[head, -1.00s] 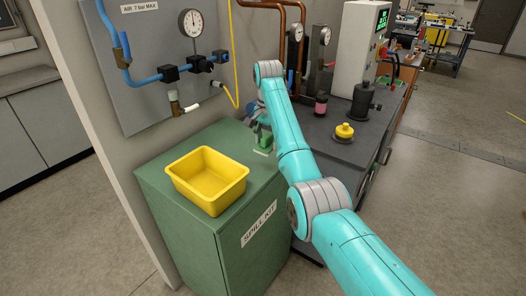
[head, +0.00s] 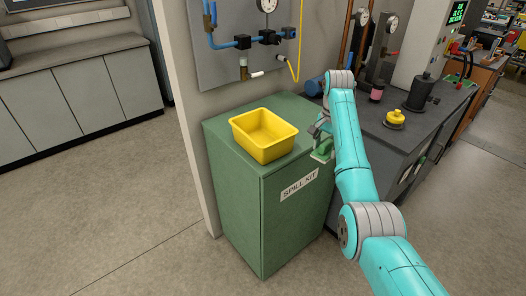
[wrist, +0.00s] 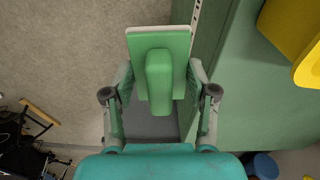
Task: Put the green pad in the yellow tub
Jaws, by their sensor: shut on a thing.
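The green pad (wrist: 180,42) is a flat plate with a pale edge and a raised block-like grip. My gripper (wrist: 160,90) is shut on that grip, with one finger on each side. In the head view my gripper (head: 322,130) is right of the tub, and the pad (head: 322,153) hangs below it by the cabinet's right edge. The yellow tub (head: 258,147) stands upright on the green cabinet and looks empty. The tub also shows in the wrist view at upper right (wrist: 290,35), apart from the pad. My arm partly hides the gripper in the head view.
The green spill-kit cabinet (head: 235,190) has bare top around the tub. A dark bench (head: 385,130) with a yellow-topped knob (head: 396,117) and a dark fitting (head: 420,92) stands at right. A gauge panel with blue pipes (head: 240,42) is behind the tub. Floor is open at left.

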